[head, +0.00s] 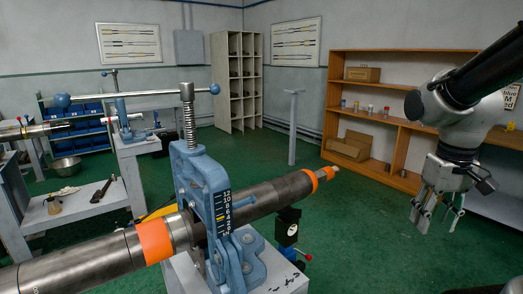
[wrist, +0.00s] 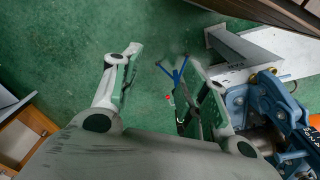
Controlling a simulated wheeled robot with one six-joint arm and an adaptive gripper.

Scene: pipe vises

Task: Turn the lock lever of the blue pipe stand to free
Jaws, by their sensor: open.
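In the wrist view, a blue forked piece (wrist: 178,72), apparently the head of the blue pipe stand, shows over the green floor between my fingers, nearer the right one. A small red knob (wrist: 168,97) lies just below it; the lever's arm and angle are unclear. In the head view, a red knob (head: 308,257) on a thin lever shows below a black block (head: 288,226), behind the vise; I cannot tell whether it is the same knob. My gripper (head: 438,212) hangs open and empty at the right; its spread fingers also show in the wrist view (wrist: 163,58).
A blue pipe vise (head: 205,195) clamps a long dark pipe (head: 85,265) with orange bands, on a grey bench. The vise also shows at the right of the wrist view (wrist: 262,110). A wooden shelf (head: 385,55) stands behind my gripper. Green floor is open mid-room.

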